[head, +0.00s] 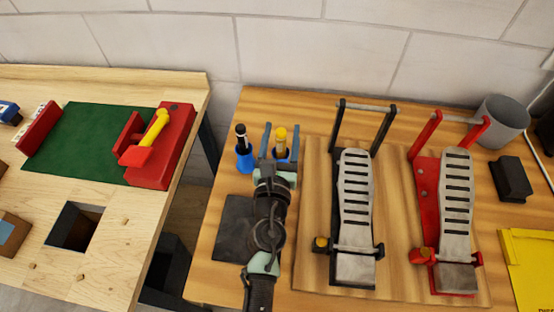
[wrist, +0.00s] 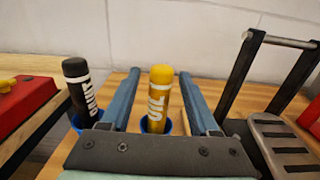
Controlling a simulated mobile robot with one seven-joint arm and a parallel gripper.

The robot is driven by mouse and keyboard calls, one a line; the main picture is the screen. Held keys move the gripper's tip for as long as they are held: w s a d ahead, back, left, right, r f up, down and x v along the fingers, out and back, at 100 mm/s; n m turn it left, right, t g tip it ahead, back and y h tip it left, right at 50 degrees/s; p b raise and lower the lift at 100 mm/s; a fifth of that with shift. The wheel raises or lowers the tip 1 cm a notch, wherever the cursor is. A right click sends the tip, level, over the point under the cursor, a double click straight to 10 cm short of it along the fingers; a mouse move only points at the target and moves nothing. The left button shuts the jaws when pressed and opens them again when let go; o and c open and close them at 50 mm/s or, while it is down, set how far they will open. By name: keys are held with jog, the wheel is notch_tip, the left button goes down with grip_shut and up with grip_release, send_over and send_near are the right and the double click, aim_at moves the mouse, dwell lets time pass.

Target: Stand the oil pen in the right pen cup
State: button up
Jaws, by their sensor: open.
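The oil pen (wrist: 159,98) is yellow with pale lettering and stands upright in the blue right pen cup (wrist: 167,127). Its yellow top also shows in the head view (head: 281,135). My gripper (wrist: 160,76) is open, with one finger on each side of the pen and a visible gap on both sides. In the head view my gripper (head: 281,138) reaches over the right cup and hides much of it. A black pen (wrist: 82,88) with white lettering stands in the blue left pen cup (head: 244,161).
A silver-and-black pedal (head: 355,205) and a red pedal (head: 455,205) stand on a board to the right. A dark pad (head: 232,228) lies below the cups. A grey mug (head: 501,122) is at the back right. Another bench (head: 110,245) is at the left.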

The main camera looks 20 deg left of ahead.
jog(key=b+v, duration=0.1)
jog(key=v, duration=1)
jog(key=shift+b, duration=0.35)
jog(key=shift+w+r, duration=0.15)
jog(key=w+d+r+m+t+h, duration=0.2)
jog(key=d+r+m, duration=0.2)
jog(key=r+m, duration=0.6)
jog(key=w+d+r+m+t+h, duration=0.25)
jog(key=r+m, duration=0.55)
jog(key=r, duration=0.4)
jog(key=w+d+r+m+t+h, duration=0.25)
jog(key=d+r+m, duration=0.25)
jog(key=r+m, duration=0.45)
jog(key=s+d+r+m+t+y, duration=0.1)
jog(key=s+r+m, duration=0.4)
jog(key=r, duration=0.5)
jog(key=s+d+r+m+t+y, duration=0.1)
jog(key=s+r+m, duration=0.4)
jog(key=r, duration=0.5)
jog(key=shift+m+t, duration=0.5)
jog(key=shift+m, duration=0.35)
